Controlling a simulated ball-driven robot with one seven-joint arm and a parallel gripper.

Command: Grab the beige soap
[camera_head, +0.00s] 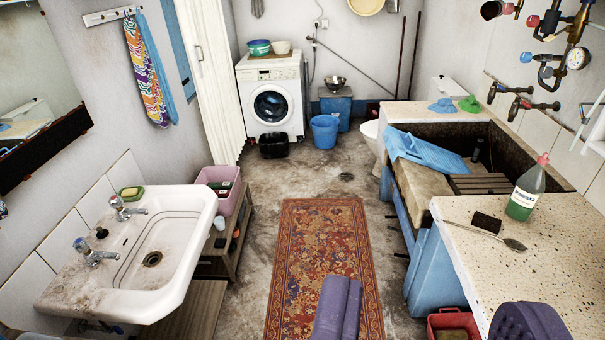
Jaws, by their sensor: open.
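A small green dish (123,197) sits on the back left corner of the white washbasin (190,250), against the tiles. A small yellowish-beige piece (131,191) lies in it and looks like the soap; it is too small to be certain. My gripper (432,292) shows as two purple fingers at the bottom edge, right of centre, spread wide apart. It is open with nothing between the fingers. It is far to the right of the dish and not touching it.
A pink tub (222,186) stands beside the basin. The patterned rug (320,235) lies on clear floor. A washing machine (270,97) stands at the back.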

